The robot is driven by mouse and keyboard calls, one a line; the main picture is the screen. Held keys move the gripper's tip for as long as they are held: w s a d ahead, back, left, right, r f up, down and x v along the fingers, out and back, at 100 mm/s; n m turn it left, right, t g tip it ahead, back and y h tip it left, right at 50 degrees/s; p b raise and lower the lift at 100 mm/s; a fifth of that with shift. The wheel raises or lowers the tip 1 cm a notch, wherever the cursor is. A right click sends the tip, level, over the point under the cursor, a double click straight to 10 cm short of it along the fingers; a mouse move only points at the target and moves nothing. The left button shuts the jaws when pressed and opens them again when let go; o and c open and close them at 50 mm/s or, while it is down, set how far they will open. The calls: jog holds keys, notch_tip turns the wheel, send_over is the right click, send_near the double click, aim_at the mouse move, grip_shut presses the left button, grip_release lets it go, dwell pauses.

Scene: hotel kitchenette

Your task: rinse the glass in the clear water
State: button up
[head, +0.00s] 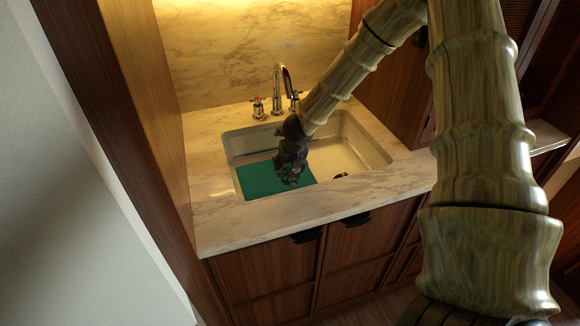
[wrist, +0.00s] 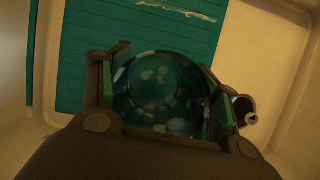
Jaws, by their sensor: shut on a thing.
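My gripper (head: 291,172) reaches down into the sink basin, over the green mat. In the wrist view my gripper (wrist: 165,92) is shut on a clear glass (wrist: 160,85), with one finger on each side of it. The green mat shows through the glass, and light spots show on it. In the head view the glass is mostly hidden by the gripper. I cannot tell from these views whether the glass touches the mat or how deep any water is.
The white sink (head: 365,150) is set in a marble counter (head: 215,215). The green mat (head: 258,180) covers its left floor. The tap (head: 283,85) stands behind, between two handles. A small dark round thing (wrist: 243,105) lies right of the glass. Wooden panels flank the counter.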

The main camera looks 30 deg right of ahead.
notch_tip(320, 180, up, 17)
jog(key=p, duration=1.3)
jog(key=shift+f, duration=0.2)
dwell(0.8)
